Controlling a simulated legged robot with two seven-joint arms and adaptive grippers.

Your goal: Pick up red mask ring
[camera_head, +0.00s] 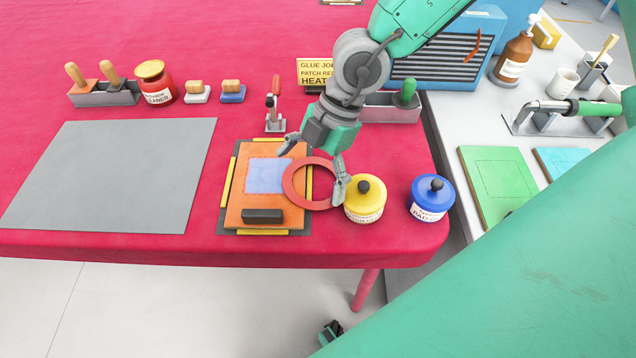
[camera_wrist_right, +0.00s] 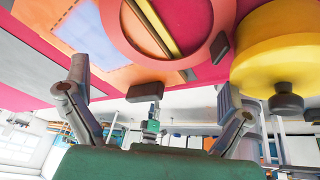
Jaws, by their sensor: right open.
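The red mask ring (camera_head: 290,184) lies flat near the table's front edge, overlapping the right side of the orange board (camera_head: 241,205). My right gripper (camera_head: 315,167) is open above it, with one finger over the board's upper part and the other over the ring's right side, hiding a bit of it. Contact cannot be told. My left gripper is not in view.
A yellow-lidded pot (camera_head: 364,205) stands close to the ring's right, beside the right finger. A blue pot (camera_head: 432,200) is farther right. A black block (camera_head: 262,216) lies on the board. A grey sheet (camera_head: 110,175) covers the left. A small clamp stand (camera_head: 275,122) is behind.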

